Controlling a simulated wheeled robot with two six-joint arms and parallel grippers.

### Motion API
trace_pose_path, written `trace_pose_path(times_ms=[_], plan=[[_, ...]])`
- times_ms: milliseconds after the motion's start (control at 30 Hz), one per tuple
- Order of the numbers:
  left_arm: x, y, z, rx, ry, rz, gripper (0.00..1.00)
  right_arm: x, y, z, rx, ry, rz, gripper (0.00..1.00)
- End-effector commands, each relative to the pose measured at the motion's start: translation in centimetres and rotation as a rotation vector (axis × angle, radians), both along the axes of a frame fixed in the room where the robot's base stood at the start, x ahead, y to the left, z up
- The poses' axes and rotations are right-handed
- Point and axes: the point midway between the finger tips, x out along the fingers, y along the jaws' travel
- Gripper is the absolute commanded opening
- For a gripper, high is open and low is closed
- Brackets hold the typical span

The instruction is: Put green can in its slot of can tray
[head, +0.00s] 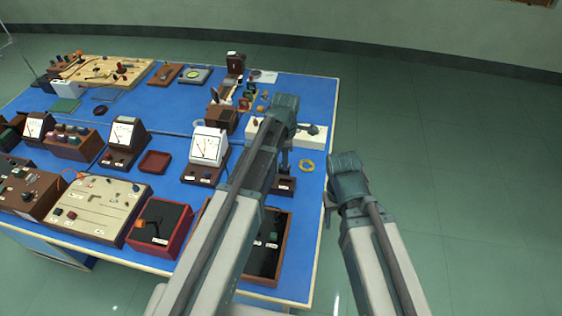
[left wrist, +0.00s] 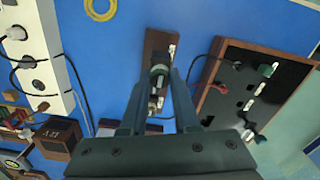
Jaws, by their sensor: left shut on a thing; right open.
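My left gripper (head: 284,168) points down over the small brown can tray (head: 287,186) near the table's right edge. In the left wrist view, my left gripper (left wrist: 159,78) has its two fingers around a small greyish-green can (left wrist: 159,70), shut on it. The brown can tray (left wrist: 158,42) with white labels lies right below the can. I cannot tell whether the can is in a slot or just above it. My right gripper (head: 328,220) hangs off the table's right side, open and empty; its fingers are barely visible.
A black panel box in a brown frame (left wrist: 230,98) lies beside the tray. A white meter (head: 209,145) stands to the left. Several instruments crowd the blue table (head: 180,205).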

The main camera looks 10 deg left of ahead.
Motion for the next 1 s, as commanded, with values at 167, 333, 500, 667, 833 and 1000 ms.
trace_pose_path(times_ms=[167, 333, 500, 667, 833, 1000], plan=[[0.0, -0.1, -0.1, 0.000, 0.000, 0.001, 0.00, 0.0, 0.0, -0.1, 0.000, 0.000, 0.000, 0.57], [0.0, -0.1, -0.3, 0.000, 0.000, 0.001, 0.00, 0.0, 0.0, -0.3, 0.000, 0.000, 0.000, 0.57], [0.0, 0.0, -0.8, 0.000, 0.000, 0.001, 0.00, 0.0, 0.0, -0.8, 0.000, 0.000, 0.000, 0.57], [0.0, 0.0, -1.6, 0.000, 0.000, 0.001, 0.00, 0.0, 0.0, -1.6, 0.000, 0.000, 0.000, 0.57], [0.0, 0.0, -2.6, 0.000, 0.000, 0.001, 0.00, 0.0, 0.0, -2.6, 0.000, 0.000, 0.000, 0.57], [0.0, 0.0, -3.6, 0.000, 0.000, 0.001, 0.00, 0.0, 0.0, -3.6, 0.000, 0.000, 0.000, 0.57]])
